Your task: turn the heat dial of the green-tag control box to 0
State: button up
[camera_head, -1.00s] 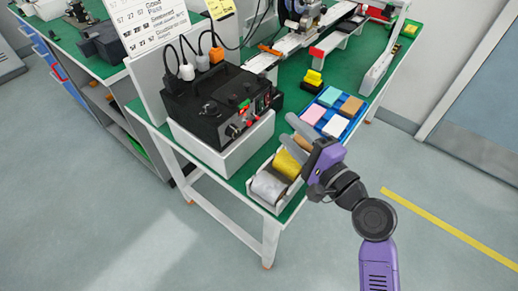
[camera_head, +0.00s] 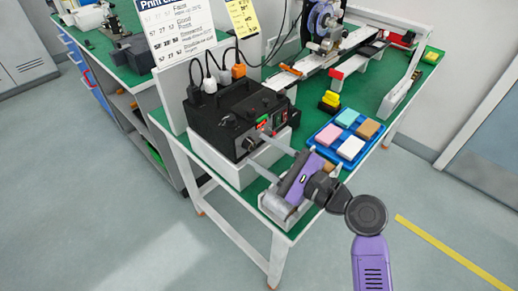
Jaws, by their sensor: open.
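The black control box (camera_head: 232,115) stands on a white base at the near left of the green-topped table. Its front panel carries small red and green parts and a dial-like knob (camera_head: 248,144); the dial's marks and setting are too small to read. I cannot make out a green tag clearly. My gripper (camera_head: 256,147) is open and empty, its two grey fingers pointing up-left at the panel. The fingertips lie to either side of the knob in the picture; I cannot tell whether they touch it. The fingers hide part of the panel's lower right.
A blue tray (camera_head: 318,143) with colored blocks lies right of the box. A yellow-and-black item (camera_head: 330,101) stands behind it. A tray with rolls (camera_head: 272,205) sits under my gripper at the table's near edge. White, black and orange plugs (camera_head: 210,84) with cables rise behind the box.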

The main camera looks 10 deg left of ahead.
jog(key=shift+x, duration=0.8)
grip_shut()
